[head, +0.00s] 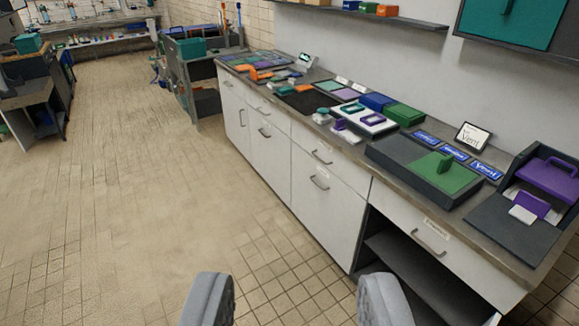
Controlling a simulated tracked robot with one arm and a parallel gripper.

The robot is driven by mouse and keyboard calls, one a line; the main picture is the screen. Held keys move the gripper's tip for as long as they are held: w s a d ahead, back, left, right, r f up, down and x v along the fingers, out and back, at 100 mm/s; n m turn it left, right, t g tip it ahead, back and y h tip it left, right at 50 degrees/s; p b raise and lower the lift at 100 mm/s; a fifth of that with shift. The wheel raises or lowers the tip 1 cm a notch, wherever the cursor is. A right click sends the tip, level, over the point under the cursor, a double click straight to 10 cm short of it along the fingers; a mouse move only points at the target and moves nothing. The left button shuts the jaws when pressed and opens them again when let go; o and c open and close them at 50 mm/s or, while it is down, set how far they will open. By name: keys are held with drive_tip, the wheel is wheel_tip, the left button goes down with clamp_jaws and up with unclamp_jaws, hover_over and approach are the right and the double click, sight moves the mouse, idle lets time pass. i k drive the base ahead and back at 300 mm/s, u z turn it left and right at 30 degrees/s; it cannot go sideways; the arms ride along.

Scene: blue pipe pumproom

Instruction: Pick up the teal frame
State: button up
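The teal frame (352,107) is a small rectangular outline lying on a white board (362,126) on the long counter. A purple frame (374,118) lies beside it on the same board. My gripper (298,290) shows at the bottom of the view as two grey fingers spread wide apart. It is open, with only floor and cabinet front seen between the fingers. It is well apart from the teal frame, which appears farther away and above it in the picture.
The counter (455,212) has white drawers below and an open shelf bay. A dark tray with a green handled block (443,175), blue and green boxes (404,114), and a dark case with purple items (545,178) crowd it. The tiled floor (130,200) at left is clear.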

sight(355, 107)
drive_tip(key=u, duration=0.4)
drive_tip(key=i, duration=1.2)
drive_tip(key=z, duration=0.5)
drive_tip(key=i, duration=1.6)
drive_tip(key=z, duration=0.55)
drive_tip(key=i, duration=0.75)
drive_tip(key=z, duration=0.05)
